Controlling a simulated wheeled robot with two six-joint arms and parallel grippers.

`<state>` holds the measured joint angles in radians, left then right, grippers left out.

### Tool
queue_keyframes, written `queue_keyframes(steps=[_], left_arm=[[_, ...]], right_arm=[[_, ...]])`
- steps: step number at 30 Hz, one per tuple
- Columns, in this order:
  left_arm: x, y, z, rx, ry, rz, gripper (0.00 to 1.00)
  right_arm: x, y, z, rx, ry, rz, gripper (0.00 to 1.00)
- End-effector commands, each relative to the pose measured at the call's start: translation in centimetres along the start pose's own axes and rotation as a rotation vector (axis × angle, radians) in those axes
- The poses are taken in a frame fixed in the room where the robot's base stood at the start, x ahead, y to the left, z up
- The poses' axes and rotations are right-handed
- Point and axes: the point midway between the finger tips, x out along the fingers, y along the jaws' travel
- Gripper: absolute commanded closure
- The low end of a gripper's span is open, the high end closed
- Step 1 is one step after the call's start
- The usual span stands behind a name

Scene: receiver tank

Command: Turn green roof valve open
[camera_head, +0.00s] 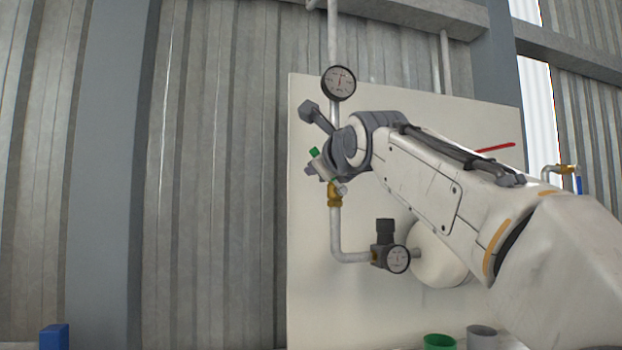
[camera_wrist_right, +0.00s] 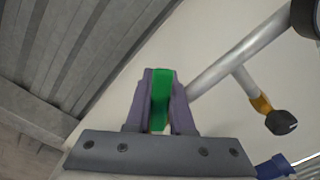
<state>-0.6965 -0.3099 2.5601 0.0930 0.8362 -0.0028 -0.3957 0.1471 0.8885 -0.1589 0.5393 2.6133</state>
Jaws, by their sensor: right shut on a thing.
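The green valve handle (camera_head: 314,152) shows as a small green piece beside the vertical pipe, above a brass fitting (camera_head: 334,194). In the right wrist view the green handle (camera_wrist_right: 160,100) stands between the two fingers of my right gripper (camera_wrist_right: 161,85), which is shut on it. In the head view my right gripper (camera_head: 322,168) is at the valve, and my wrist hides much of the valve body and pipe there. How far the valve is turned cannot be told. My left gripper is not in view.
A round gauge (camera_head: 339,82) sits on the pipe just above my wrist. A regulator with a gauge (camera_head: 397,259) is below my forearm. A pale panel (camera_head: 308,250) stands behind. Green (camera_head: 439,342) and grey (camera_head: 481,338) cups are at the bottom.

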Motion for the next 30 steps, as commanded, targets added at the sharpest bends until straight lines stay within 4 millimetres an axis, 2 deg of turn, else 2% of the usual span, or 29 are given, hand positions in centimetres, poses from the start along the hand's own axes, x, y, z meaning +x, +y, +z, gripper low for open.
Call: queue_keyframes(steps=[4,12,13,15,30], left_arm=[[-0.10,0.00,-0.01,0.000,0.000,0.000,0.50],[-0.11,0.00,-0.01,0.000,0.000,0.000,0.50],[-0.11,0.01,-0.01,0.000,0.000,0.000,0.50],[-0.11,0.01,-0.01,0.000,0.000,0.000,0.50],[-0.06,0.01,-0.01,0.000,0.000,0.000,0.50]], right_arm=[[0.04,-0.71,-0.04,0.108,0.001,0.000,1.00],[0.01,-0.74,-0.03,0.117,0.001,0.000,1.00],[0.01,-0.74,-0.03,0.116,0.001,0.000,0.75],[0.01,-0.73,-0.02,0.116,0.001,0.000,0.49],[-0.12,-1.03,-0.02,0.112,-0.001,-0.007,0.49]])
